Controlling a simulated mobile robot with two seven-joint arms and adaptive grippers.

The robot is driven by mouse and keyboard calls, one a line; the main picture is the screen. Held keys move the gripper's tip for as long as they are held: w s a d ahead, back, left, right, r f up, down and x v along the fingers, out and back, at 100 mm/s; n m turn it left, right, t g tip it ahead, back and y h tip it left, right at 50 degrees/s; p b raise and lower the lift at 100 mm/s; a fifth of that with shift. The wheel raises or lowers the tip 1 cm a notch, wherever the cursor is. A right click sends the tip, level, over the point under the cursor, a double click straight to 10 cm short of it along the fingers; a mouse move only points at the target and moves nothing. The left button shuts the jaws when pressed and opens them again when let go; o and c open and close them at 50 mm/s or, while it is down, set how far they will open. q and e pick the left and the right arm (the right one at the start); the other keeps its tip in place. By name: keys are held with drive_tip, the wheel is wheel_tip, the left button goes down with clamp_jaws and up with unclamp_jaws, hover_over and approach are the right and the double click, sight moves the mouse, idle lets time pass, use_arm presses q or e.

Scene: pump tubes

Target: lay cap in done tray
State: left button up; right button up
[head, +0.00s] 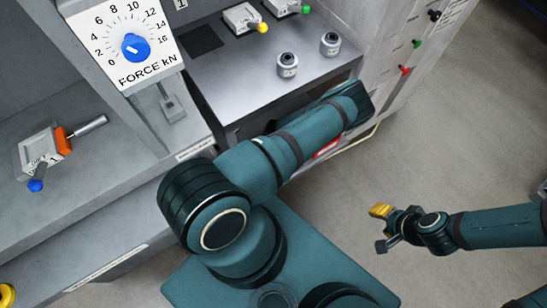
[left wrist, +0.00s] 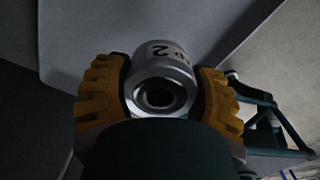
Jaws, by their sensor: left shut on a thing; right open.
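A silver metal cap (left wrist: 165,72) with a dark hole and a label reading "2" shows in the left wrist view. My left gripper (left wrist: 160,95) has its yellow ribbed fingers on both sides of it and is shut on it. In the head view this gripper and its cap are hidden at the far end of my left arm, by the cabinet's front edge. My right gripper (head: 382,228) is open and empty over the floor at the right. I cannot make out a tray marked as done.
Two silver cylindrical pieces (head: 288,65) (head: 330,44) stand on the grey shelf (head: 235,85). Clamps with yellow (head: 245,18) and green (head: 287,6) knobs sit behind. A force dial (head: 130,45) and a blue-knobbed clamp (head: 42,155) are left. Floor at right is clear.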

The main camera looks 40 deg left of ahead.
use_arm(q)
drive_tip(key=shift+f+b, duration=0.65)
drive_tip(key=shift+f, duration=2.1)
drive_tip(key=o, duration=1.4)
drive_tip(key=shift+f, duration=0.15)
drive_tip(key=shift+c, duration=0.2)
